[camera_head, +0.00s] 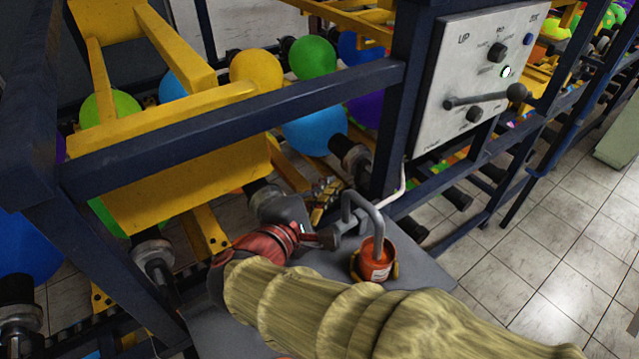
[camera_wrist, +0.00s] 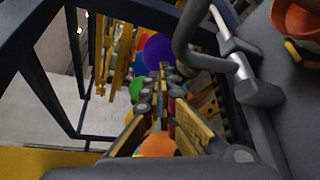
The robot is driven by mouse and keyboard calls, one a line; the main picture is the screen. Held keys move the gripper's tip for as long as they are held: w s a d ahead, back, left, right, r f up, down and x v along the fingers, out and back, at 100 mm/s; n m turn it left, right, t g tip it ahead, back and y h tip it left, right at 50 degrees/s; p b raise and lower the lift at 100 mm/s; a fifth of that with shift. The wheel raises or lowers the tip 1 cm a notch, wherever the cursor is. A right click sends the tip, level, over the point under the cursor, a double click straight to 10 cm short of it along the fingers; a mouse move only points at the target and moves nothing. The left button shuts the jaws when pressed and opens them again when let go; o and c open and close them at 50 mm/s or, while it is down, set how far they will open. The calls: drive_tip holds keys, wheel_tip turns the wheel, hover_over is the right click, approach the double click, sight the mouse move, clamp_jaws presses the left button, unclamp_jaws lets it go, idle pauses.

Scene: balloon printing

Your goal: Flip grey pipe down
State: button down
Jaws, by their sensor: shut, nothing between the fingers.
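The grey pipe (camera_head: 379,228) is bent like a hook in the head view. Its long leg comes down over the orange cup (camera_head: 376,266), and its other end meets a grey joint on the grey table. In the wrist view the pipe (camera_wrist: 183,38) curves at the upper right, close to the camera. My gripper (camera_head: 325,198) is shut and empty, just left of the pipe, apart from it as far as I can tell. My arm partly covers the table below.
A grey table (camera_head: 425,307) holds the cup. Dark blue frame beams (camera_head: 240,128) and a yellow plate (camera_head: 190,185) crowd the left. A white control panel (camera_head: 480,75) with knobs and a lever stands behind. Balloons sit on holders behind the beams.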

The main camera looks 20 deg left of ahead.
drive_tip(key=shift+s+d+r, duration=0.1)
drive_tip(key=shift+s+d, duration=0.4)
drive_tip(key=shift+d, duration=0.15)
drive_tip(key=shift+s, duration=0.1)
idle(0.3)
